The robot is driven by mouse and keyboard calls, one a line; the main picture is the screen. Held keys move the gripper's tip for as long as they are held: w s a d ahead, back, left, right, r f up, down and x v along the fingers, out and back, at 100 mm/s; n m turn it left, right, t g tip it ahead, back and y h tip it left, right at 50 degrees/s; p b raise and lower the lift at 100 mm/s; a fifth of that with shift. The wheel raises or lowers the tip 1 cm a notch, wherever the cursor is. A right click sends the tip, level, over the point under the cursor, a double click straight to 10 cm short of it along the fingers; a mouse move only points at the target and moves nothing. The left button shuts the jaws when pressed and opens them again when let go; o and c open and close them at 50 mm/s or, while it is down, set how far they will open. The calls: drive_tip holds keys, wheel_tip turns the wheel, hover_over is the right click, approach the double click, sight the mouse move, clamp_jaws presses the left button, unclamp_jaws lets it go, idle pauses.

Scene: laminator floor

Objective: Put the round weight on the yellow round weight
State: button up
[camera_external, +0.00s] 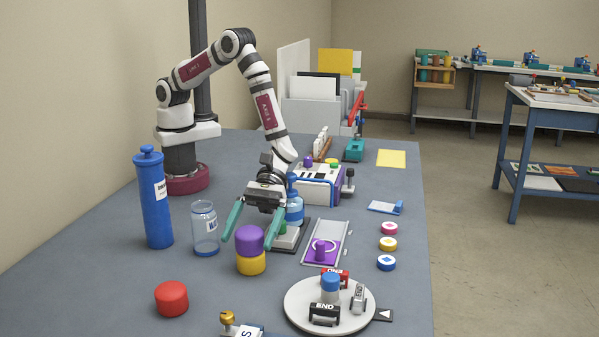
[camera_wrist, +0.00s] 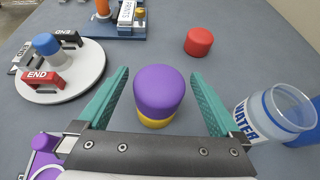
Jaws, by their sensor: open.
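A purple round weight (camera_external: 249,239) sits on top of the yellow round weight (camera_external: 251,263) on the table. In the wrist view the purple weight (camera_wrist: 159,91) is centred between my fingers and covers most of the yellow weight (camera_wrist: 154,122). The stack looks upright. My gripper (camera_external: 251,237) is open, its teal fingers on either side of the purple weight with visible gaps in the wrist view (camera_wrist: 160,73). A red round weight (camera_external: 172,298) stands apart on the table; it also shows in the wrist view (camera_wrist: 199,41).
A clear water cup (camera_external: 205,230) and a tall blue cylinder (camera_external: 154,200) stand to the left. A round white turntable (camera_external: 296,312) with END blocks is at front right. A grey tray (camera_external: 338,240) and a blue bottle (camera_external: 294,207) are close behind. Table around the red weight is clear.

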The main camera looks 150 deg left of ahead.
drive_tip(key=s+a+r, duration=0.3)
drive_tip(key=r, duration=0.6)
drive_tip(key=s+d+r+m+g+y, duration=0.1)
drive_tip(key=s+d+r+m+g, duration=0.3)
drive_tip(key=s+m, duration=0.35)
drive_tip(key=s+d+r+m+g, duration=0.3)
drive_tip(key=s+d+m, duration=0.2)
drive_tip(key=s+m, duration=0.3)
drive_tip(key=s+a+m+y, duration=0.5)
drive_tip(key=s+m, duration=0.3)
drive_tip(key=s, duration=0.1)
drive_tip(key=s+a+m+g+y, duration=0.1)
drive_tip(key=s+a+m+y, duration=0.4)
drive_tip(key=s+m, duration=0.3)
drive_tip(key=shift+s+r+g, duration=0.2)
drive_tip(key=shift+s+g, duration=0.1)
drive_tip(key=shift+s, duration=0.6)
